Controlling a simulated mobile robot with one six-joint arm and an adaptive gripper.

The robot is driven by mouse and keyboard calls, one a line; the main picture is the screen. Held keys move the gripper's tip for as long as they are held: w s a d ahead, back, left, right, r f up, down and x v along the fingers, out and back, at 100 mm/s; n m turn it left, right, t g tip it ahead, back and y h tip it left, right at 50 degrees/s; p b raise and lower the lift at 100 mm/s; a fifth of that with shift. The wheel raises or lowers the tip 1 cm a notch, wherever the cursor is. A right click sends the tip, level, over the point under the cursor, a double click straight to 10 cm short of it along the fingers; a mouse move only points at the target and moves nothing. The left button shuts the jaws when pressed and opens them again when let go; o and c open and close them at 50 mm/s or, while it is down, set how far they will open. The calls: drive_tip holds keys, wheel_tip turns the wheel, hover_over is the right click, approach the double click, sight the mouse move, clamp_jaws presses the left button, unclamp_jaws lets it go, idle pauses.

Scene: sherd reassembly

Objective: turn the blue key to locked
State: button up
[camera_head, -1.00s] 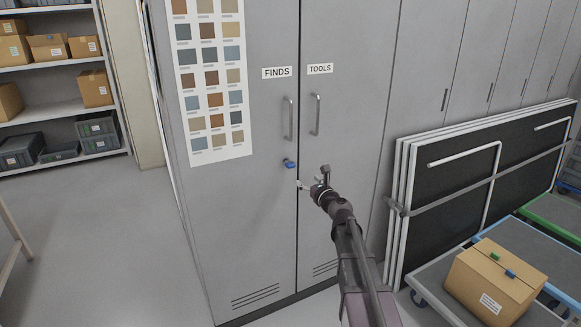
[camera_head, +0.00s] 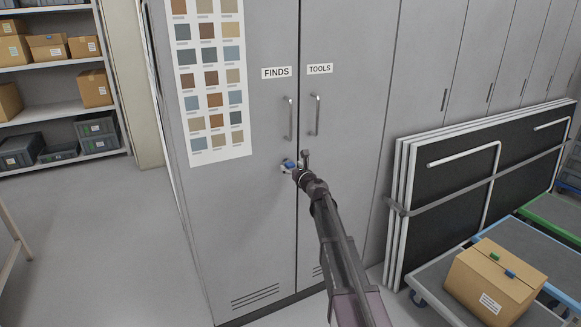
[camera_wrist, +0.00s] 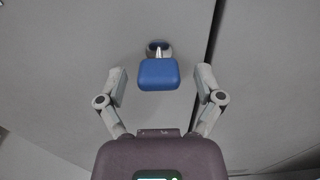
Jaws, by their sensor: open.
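The blue key (camera_head: 290,165) sits in a round lock on the grey FINDS cabinet door (camera_head: 245,215), below that door's handle. In the wrist view the blue key (camera_wrist: 158,73) shows its wide head facing me, with its metal shank running into the lock (camera_wrist: 159,48). My gripper (camera_wrist: 159,84) is open, with one finger on each side of the key head and a gap on both sides. In the head view my gripper (camera_head: 291,168) is at the key and partly covers it.
The TOOLS door (camera_head: 345,150) is just right of the door seam. Two vertical handles (camera_head: 290,118) stand out above the key. Folded panels (camera_head: 470,190) and a trolley with a cardboard box (camera_head: 495,280) stand at the right.

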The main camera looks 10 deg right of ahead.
drive_tip(key=shift+w+a, duration=0.1)
drive_tip(key=shift+w, duration=0.2)
drive_tip(key=c, duration=1.1)
drive_tip(key=shift+c, duration=0.2)
